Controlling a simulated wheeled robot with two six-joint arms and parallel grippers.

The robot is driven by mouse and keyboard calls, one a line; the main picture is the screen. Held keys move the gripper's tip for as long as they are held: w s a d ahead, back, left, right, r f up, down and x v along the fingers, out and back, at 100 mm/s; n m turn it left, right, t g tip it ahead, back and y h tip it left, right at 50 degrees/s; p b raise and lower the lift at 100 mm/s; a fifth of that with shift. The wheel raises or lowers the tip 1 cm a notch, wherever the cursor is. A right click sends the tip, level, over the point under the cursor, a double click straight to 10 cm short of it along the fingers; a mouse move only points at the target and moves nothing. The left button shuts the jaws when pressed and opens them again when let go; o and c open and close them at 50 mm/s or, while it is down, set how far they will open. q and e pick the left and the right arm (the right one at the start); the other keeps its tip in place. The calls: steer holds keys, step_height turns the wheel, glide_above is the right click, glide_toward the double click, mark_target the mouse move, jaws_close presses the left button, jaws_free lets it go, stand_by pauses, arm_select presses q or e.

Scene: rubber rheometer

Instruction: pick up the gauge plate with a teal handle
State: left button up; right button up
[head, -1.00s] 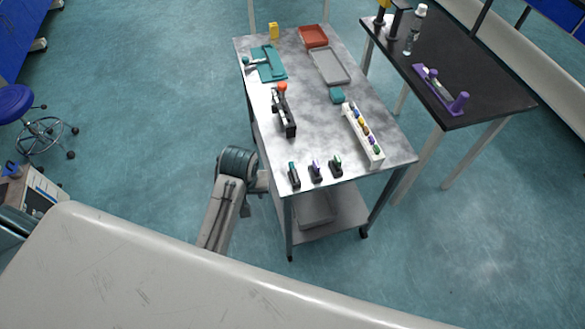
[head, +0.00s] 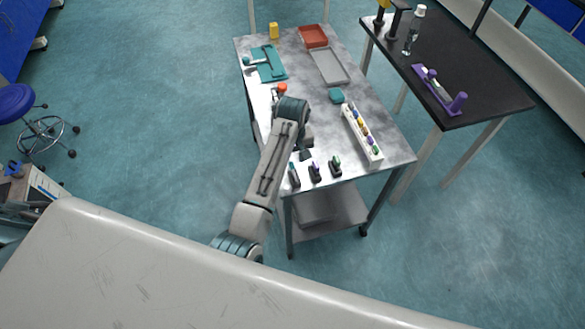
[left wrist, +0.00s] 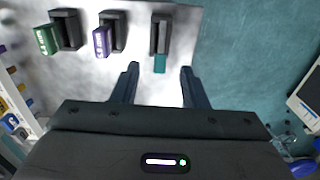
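The gauge plate with a teal handle (head: 294,174) is the leftmost of three small gauges at the near edge of the steel cart top. In the left wrist view its teal handle (left wrist: 160,63) sticks out of a dark holder (left wrist: 160,33). My left gripper (head: 304,154) is over the cart near these gauges. In the left wrist view its two fingers (left wrist: 160,70) are spread, empty, with the teal handle showing between and beyond their tips. I see no contact. My right gripper is in neither view.
A purple-handled gauge (head: 315,172) and a green-handled gauge (head: 335,165) stand close to the right. A white rack of coloured samples (head: 362,132) is farther right. A grey tray (head: 330,67), red tray (head: 313,36) and teal mat (head: 270,64) lie toward the back.

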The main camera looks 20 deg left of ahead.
mark_target(293, 172)
arm_select(q)
steer(key=shift+w+f+p, duration=0.1)
steer(key=shift+f+p, duration=0.45)
steer(key=f, duration=0.1)
steer(key=f+p, duration=0.1)
steer(key=f, duration=0.1)
steer(key=shift+w+a+f, duration=0.15)
steer(key=shift+a, duration=0.05)
steer(key=shift+f, duration=0.45)
jaws_close()
